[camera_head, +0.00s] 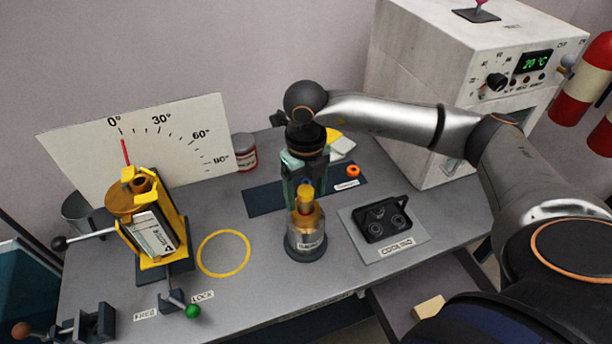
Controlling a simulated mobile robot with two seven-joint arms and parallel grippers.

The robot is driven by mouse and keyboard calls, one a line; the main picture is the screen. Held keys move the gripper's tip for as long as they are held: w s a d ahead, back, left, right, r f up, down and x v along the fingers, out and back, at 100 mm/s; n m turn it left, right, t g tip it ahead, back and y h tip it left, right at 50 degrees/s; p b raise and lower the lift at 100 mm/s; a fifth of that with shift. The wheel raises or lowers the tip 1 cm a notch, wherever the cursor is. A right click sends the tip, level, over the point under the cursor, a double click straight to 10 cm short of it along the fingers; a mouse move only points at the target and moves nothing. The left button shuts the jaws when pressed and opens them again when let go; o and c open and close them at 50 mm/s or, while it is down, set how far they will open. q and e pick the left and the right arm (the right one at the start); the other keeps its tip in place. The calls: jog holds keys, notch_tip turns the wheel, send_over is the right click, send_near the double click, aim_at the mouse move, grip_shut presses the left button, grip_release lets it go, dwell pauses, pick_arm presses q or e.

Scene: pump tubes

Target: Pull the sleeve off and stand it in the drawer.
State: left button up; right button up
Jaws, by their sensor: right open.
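A brass-and-steel cylindrical piece (304,231), with a narrower golden top, stands upright on a dark round base on the bench; I cannot tell for sure whether it is the sleeve. My right gripper (304,186) points down directly over it, open, with its fingertips at the golden top. Contact cannot be made out. The drawer (393,294) is pulled out below the bench's front right edge, with a beige block (428,307) at it. Its near part is hidden behind my body. My left gripper is not in view.
A yellow tilting holder (177,222) with a brass part stands left, with a green-knobbed lever (192,311) before it. A cooling plate (361,245) with a black rack lies right of the cylinder. A white oven-like cabinet (415,95) stands back right. A yellow ring (247,250) marks clear bench.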

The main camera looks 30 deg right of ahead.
aim_at(306, 190)
jog(key=shift+f, duration=0.3)
jog(key=shift+c, duration=0.3)
grip_shut()
jog(key=c, duration=0.6)
grip_release()
grip_shut()
jog(key=shift+r+p, duration=0.4)
jog(key=shift+r, duration=0.35)
jog(key=shift+r+p, duration=1.4)
jog(key=shift+r, duration=0.8)
